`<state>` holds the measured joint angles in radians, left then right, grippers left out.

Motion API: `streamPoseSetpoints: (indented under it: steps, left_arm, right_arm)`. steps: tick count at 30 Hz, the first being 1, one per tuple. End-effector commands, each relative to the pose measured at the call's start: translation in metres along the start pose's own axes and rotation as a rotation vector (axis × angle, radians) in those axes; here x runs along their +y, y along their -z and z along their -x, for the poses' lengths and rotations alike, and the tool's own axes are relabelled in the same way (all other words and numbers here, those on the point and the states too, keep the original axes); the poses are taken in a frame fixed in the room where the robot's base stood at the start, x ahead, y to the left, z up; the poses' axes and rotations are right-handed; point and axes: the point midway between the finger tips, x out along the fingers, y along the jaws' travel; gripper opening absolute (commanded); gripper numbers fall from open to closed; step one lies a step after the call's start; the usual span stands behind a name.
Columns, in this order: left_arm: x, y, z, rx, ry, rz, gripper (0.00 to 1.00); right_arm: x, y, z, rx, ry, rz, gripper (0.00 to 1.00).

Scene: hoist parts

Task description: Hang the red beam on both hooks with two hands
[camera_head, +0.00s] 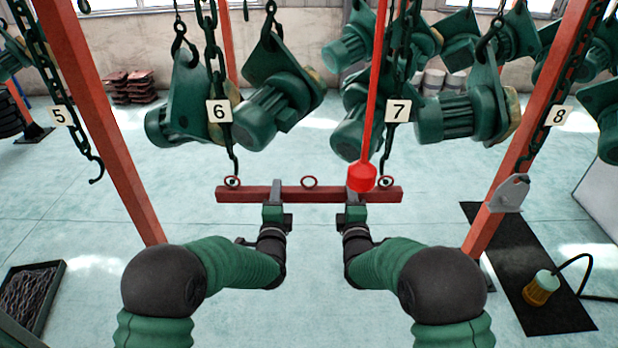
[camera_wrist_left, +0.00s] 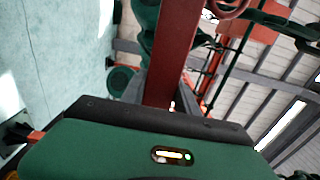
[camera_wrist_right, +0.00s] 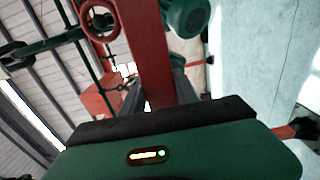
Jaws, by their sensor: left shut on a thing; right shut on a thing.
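The beam also shows in the left wrist view (camera_wrist_left: 172,55) and right wrist view (camera_wrist_right: 148,60). The hook on chain 6 (camera_head: 233,164) reaches the left eye, and the hook on chain 7 (camera_head: 389,164) reaches the right eye. I cannot tell whether either passes through.
A red pendant (camera_head: 362,177) on a red rod hangs before the beam's right part. Green hoists (camera_head: 265,118) hang behind on chains. Red posts (camera_head: 100,125) stand at both sides. A dark mat (camera_head: 545,290) with a yellow lamp (camera_head: 541,288) lies at right.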

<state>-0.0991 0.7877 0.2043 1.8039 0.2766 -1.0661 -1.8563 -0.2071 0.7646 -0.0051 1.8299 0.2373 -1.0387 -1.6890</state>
Motion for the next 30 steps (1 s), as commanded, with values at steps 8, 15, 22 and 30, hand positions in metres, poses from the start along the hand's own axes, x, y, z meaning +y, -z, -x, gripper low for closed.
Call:
streamPoseSetpoints:
  steps: [8,15,22,30]
  left_arm:
    - [0.003,0.000,-0.007,-0.001,0.002,0.002,0.00]
    - [0.005,-0.001,-0.011,-0.001,0.002,0.000,0.00]
    - [0.004,-0.001,-0.011,-0.001,0.003,0.000,0.00]
    - [0.005,-0.001,-0.014,-0.001,0.003,0.000,0.00]
  right_arm:
    - [-0.003,-0.001,-0.007,-0.001,-0.001,0.000,0.00]
    - [-0.005,-0.001,-0.011,-0.001,-0.002,0.000,0.00]
    - [-0.004,-0.001,-0.011,-0.001,-0.002,0.000,0.00]
    - [-0.006,0.000,-0.014,-0.001,-0.003,0.000,0.00]
